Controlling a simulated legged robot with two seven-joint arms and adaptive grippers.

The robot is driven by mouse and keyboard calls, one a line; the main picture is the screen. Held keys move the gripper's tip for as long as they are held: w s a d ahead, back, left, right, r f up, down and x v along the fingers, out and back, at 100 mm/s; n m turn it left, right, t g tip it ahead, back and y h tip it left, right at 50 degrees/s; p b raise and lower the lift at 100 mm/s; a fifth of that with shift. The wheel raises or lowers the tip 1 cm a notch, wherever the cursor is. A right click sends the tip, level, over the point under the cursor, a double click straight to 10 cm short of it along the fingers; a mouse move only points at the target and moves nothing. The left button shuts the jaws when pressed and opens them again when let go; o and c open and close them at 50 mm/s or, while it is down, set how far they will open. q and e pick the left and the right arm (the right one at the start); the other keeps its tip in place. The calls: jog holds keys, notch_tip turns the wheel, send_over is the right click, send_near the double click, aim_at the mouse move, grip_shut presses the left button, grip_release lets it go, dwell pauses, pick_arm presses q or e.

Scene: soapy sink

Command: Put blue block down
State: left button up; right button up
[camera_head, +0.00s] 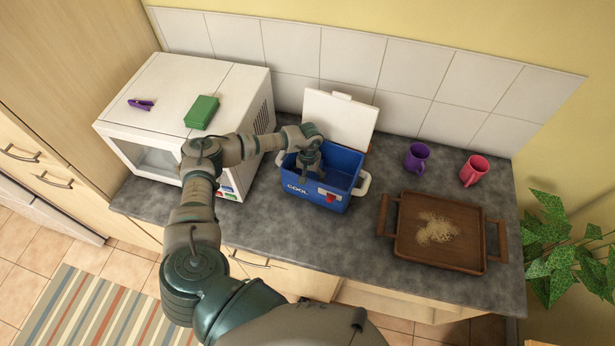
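My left gripper (306,168) points down into the open blue cooler (296,187). Its fingers are small and dark against the cooler's inside, and I cannot tell whether they are open or shut, or whether they hold anything. I cannot make out a blue block in view; the cooler's inside is partly hidden by the gripper and the front wall. The cooler stands on the grey counter with its white lid (340,118) raised at the back. My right gripper is not in view.
A white microwave (181,83) at the left carries a green block (201,112) and a purple clip (141,104). A purple mug (417,158), a pink mug (474,170) and a brown wooden tray (465,250) with pale crumbs are at the right. Counter (290,239) in front of the cooler is clear.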

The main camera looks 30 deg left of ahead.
aim_at(308, 175)
pick_arm(q)
jog(key=o, duration=1.5)
jog(key=shift+a, duration=0.1)
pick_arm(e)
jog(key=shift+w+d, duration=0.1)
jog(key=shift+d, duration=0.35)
pick_arm(q)
jog(key=shift+r, duration=0.1)
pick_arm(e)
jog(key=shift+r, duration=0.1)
pick_arm(q)
jog(key=shift+r+p, duration=0.3)
jog(key=shift+p, duration=0.15)
jog(key=shift+a+r+p, duration=0.1)
jog(key=shift+r+p, duration=0.4)
notch_tip(308, 175, up, 12)
jog(key=w+b, duration=0.1)
jog(key=b, duration=0.3)
jog(key=shift+f, duration=0.25)
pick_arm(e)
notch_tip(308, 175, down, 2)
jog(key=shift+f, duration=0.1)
pick_arm(q)
jog(key=shift+a+f, duration=0.1)
